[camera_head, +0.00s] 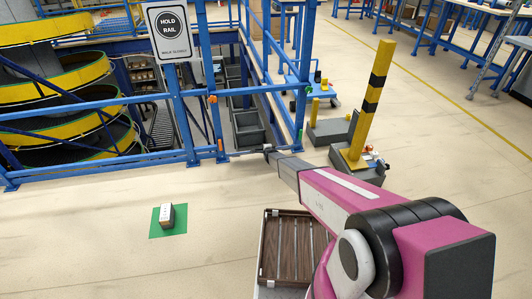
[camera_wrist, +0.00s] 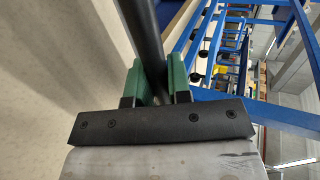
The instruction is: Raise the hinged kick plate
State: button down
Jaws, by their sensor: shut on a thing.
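My gripper (camera_head: 268,149) is at the gap in the blue railing, low between two blue posts. In the wrist view its two green-padded fingers (camera_wrist: 158,88) are shut on a dark round bar that runs away from the jaws (camera_wrist: 146,38).
A "hold rail" sign (camera_head: 171,27) hangs on the blue railing (camera_head: 90,163). A yellow-black post (camera_head: 373,95) on a grey base stands right of the gap. A small box (camera_head: 167,215) sits on a green mat (camera_head: 155,230). A brown slatted tray (camera_head: 268,245) is near me. Open floor lies left.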

jog(key=w+r, duration=0.1)
jog(key=w, duration=0.1)
jog(key=w+a+r, duration=0.1)
jog(key=w+r, duration=0.1)
jog(key=shift+w+a, duration=0.1)
jog(key=shift+w, duration=0.15)
jog(key=w+a+r+g, duration=0.2)
jog(key=w, duration=0.7)
jog(key=shift+a+r+g+h, duration=0.15)
jog(key=shift+a+g+h, duration=0.25)
jog(key=c, duration=1.1)
grip_release()
jog(key=v, duration=1)
jog(key=shift+s+d+r, duration=0.15)
jog(key=shift+s+r, duration=0.1)
jog(key=shift+s, duration=0.05)
